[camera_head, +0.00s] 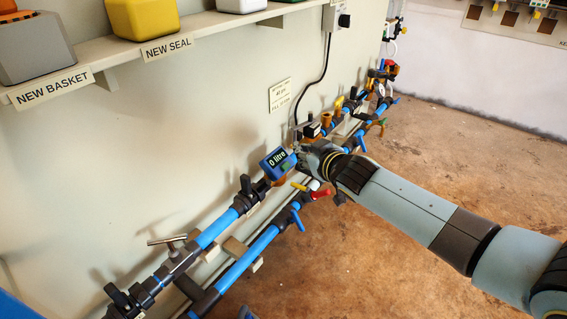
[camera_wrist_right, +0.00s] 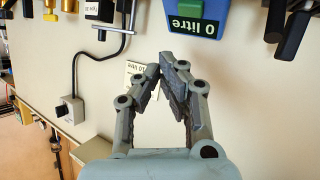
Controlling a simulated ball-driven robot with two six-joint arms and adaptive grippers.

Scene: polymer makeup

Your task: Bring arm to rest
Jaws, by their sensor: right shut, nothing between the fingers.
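My right arm (camera_head: 420,215) reaches in from the right in the head view, out toward the pipework on the wall. My right gripper (camera_head: 300,158) is at the blue meter (camera_head: 275,163) that reads "0 litre". In the right wrist view my right gripper (camera_wrist_right: 165,62) has its fingertips together with nothing between them, and the meter (camera_wrist_right: 200,20) lies beyond them at the top. I cannot tell from these views whether the fingers touch it. My left gripper is not in view.
Blue pipes (camera_head: 215,230) with black valves and handles run along the wall. A shelf (camera_head: 200,30) above holds a grey basket box (camera_head: 35,47) and a yellow box (camera_head: 143,17). A wall switch (camera_head: 343,20) has a hanging cable. The brown floor (camera_head: 440,130) at right is open.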

